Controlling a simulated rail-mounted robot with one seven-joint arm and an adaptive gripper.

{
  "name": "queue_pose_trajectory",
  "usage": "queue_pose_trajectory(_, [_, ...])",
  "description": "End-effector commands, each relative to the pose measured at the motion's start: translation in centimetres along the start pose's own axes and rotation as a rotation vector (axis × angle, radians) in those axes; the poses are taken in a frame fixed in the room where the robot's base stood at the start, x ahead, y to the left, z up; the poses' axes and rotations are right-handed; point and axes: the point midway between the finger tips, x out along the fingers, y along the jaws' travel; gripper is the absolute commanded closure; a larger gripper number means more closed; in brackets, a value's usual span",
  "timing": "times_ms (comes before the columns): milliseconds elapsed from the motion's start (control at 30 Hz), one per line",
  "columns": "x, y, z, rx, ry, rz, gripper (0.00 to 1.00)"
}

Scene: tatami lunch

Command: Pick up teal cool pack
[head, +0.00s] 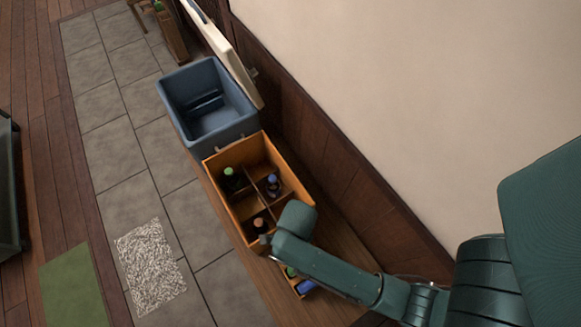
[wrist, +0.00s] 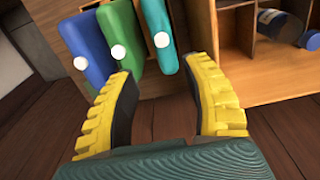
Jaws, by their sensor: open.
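The teal cool pack (wrist: 157,30) stands in the wrist view at the top middle, with a white round cap on its near end. It lies beyond my gripper (wrist: 162,80), whose yellow-padded fingers are open with nothing between them. A green pack (wrist: 125,32) and a blue pack (wrist: 86,48) stand in a row to its left, each with a white cap. In the head view the green pack (head: 291,271) and the blue pack (head: 306,287) peek out beside my arm. I cannot make out the teal one there.
A divided wooden crate (head: 213,168) with several bottles stands close to the packs; its wood is at the right in the wrist view (wrist: 240,75). An open blue cooler (head: 238,128) stands behind it. The wall (head: 400,100) runs along the right.

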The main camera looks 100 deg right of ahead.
Motion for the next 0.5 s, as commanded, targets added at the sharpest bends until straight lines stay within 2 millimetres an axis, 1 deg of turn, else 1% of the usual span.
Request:
queue_pose_trajectory(67, [1.4, -0.1, 0.0, 0.001, 0.000, 0.000, 0.51])
queue_pose_trajectory(300, [7.4, -0.1, 0.1, -0.001, -0.001, -0.001, 0.51])
queue_pose_trajectory(400, [9.6, -0.2, 0.1, -0.001, -0.002, -0.003, 0.51])
queue_pose_trajectory(500, [10.9, -0.2, 0.2, -0.002, -0.002, -0.004, 0.51])
